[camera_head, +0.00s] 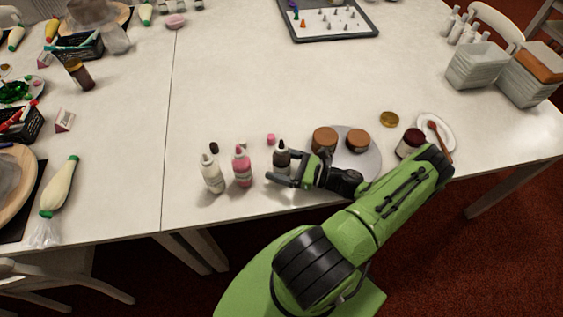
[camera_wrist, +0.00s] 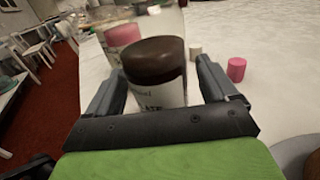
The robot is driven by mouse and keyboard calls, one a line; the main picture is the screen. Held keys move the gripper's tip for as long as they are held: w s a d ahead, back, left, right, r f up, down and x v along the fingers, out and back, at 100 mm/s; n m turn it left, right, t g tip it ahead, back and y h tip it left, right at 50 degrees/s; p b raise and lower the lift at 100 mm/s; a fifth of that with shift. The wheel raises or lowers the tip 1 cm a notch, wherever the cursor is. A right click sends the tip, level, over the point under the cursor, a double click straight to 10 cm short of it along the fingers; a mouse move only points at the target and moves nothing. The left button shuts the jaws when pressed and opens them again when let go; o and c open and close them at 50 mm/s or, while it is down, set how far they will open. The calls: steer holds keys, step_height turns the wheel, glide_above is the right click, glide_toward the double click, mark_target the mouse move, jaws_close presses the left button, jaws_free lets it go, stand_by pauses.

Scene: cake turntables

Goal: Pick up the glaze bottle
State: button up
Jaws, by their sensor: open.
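A glaze bottle with a dark brown top and dark nozzle (camera_head: 281,152) stands upright near the table's front edge. In the wrist view, its dark shoulder and white label (camera_wrist: 160,92) show between my fingers. My gripper (camera_head: 291,170) is open, with one finger on either side of this bottle; I cannot tell whether either touches it. A pink bottle (camera_head: 242,168) and a white bottle (camera_head: 212,174) stand upright to its left. The pink one also shows behind the brown one in the wrist view (camera_wrist: 121,36). The brown bottle's lower part is partly hidden by my gripper.
A grey turntable (camera_head: 370,165) with two brown-topped round items stands right of the bottle, partly under my arm. Small pink (camera_head: 271,139) and black (camera_head: 213,148) caps lie behind the bottles. A dark jar (camera_head: 408,146) and white plate (camera_head: 447,124) are farther right. The table's middle is clear.

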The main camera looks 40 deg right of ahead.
mark_target(284, 144)
steer(key=shift+x, duration=0.85)
steer(key=c, duration=0.7)
steer(key=shift+r, duration=0.1)
steer(key=shift+o, duration=0.9)
step_height(284, 144, up, 9)
steer(key=p, duration=0.2)
steer(key=shift+p, duration=0.3)
steer(key=shift+r, duration=0.45)
steer(key=shift+c, duration=0.9)
